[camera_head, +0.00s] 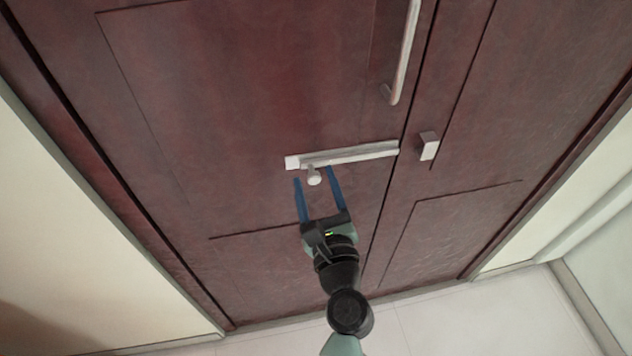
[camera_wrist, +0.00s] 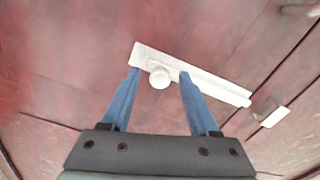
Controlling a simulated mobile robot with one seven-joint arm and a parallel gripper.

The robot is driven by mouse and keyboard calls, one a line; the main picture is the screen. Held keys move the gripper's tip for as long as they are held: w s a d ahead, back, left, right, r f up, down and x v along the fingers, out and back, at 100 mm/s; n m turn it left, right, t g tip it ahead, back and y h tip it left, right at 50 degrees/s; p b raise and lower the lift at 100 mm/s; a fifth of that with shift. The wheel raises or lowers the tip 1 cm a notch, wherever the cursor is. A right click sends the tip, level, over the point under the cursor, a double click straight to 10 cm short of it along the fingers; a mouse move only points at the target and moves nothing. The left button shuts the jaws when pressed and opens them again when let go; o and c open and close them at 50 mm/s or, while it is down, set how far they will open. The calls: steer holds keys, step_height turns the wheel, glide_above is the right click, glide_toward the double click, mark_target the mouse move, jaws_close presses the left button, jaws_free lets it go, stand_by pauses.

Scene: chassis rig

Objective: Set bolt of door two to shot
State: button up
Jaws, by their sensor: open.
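A pale metal bolt (camera_head: 350,154) lies along the left dark red door leaf (camera_head: 240,90) in the head view. Its round knob (camera_head: 314,177) sticks out near the bolt's left end. A small pale keeper (camera_head: 429,146) sits on the right leaf, across the seam, and the bolt's right end stops short of it. My gripper (camera_head: 315,174) is open, its two blue fingers on either side of the knob. The wrist view shows the bolt (camera_wrist: 195,76), the knob (camera_wrist: 160,78) between the fingertips, and the keeper (camera_wrist: 274,117). Whether a finger touches the knob I cannot tell.
A long pale vertical handle (camera_head: 404,55) stands out from the left leaf above the bolt's right end. Pale walls (camera_head: 70,230) flank the doors, and a light floor (camera_head: 450,325) lies below. The door face around the bolt is otherwise clear.

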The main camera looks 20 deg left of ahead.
jaws_close()
stand_by(1.4)
